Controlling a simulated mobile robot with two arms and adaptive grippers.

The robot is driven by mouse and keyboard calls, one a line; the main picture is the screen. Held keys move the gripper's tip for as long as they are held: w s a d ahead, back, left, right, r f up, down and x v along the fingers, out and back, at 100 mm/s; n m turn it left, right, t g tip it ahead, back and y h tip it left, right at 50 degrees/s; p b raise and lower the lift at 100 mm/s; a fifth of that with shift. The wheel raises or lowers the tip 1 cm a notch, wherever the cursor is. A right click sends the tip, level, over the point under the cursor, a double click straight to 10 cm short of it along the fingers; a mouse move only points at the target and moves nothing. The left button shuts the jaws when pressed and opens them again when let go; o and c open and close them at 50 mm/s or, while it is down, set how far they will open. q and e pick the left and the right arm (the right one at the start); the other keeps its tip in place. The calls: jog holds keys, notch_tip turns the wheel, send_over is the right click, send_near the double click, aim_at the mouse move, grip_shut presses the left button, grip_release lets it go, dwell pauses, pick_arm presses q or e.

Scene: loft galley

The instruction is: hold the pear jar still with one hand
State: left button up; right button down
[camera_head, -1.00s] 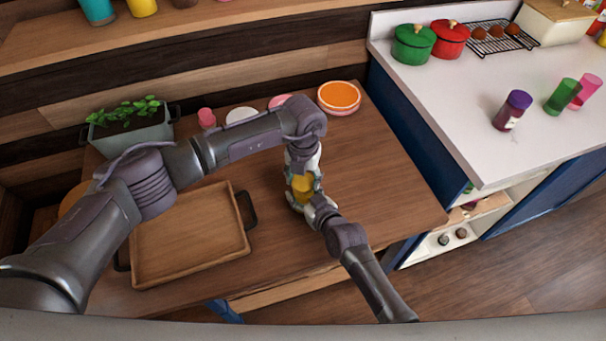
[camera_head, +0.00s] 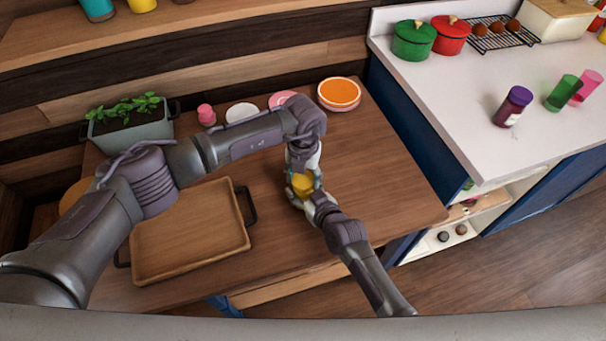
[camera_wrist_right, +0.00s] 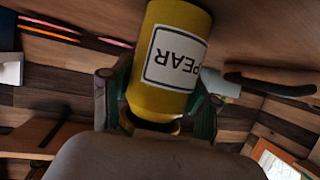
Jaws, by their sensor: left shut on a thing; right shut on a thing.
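The pear jar (camera_head: 302,184) is yellow and stands between my two grippers over the wooden table. In the right wrist view the jar (camera_wrist_right: 170,60) shows its white label reading PEAR, upside down in the picture. My right gripper (camera_head: 308,199) is shut on the jar's body from the front; its fingers flank the jar in the wrist view. My left gripper (camera_head: 302,174) comes down from above and is shut at the jar's upper end. The jar's top is hidden by it, so I cannot tell whether it grips a lid or the jar itself.
A wooden tray (camera_head: 190,233) with dark handles lies left on the table (camera_head: 385,170). A planter (camera_head: 130,125), pink and white items and an orange-topped round container (camera_head: 339,93) line the back. A white counter (camera_head: 450,110) with pots stands right. The table's right part is clear.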

pick_arm(q)
jog(key=shift+f, duration=0.1)
jog(key=m, duration=0.6)
jog(key=shift+m, duration=0.4)
jog(key=m, duration=0.4)
jog(key=shift+m, duration=0.4)
jog(key=m, duration=0.5)
jog(key=shift+w, duration=0.1)
jog(key=m, duration=0.4)
jog(key=shift+f+m, duration=0.1)
jog(key=shift+m, duration=0.2)
jog(key=o, duration=0.8)
notch_tip(320, 180, up, 12)
jog(key=shift+r, duration=0.1)
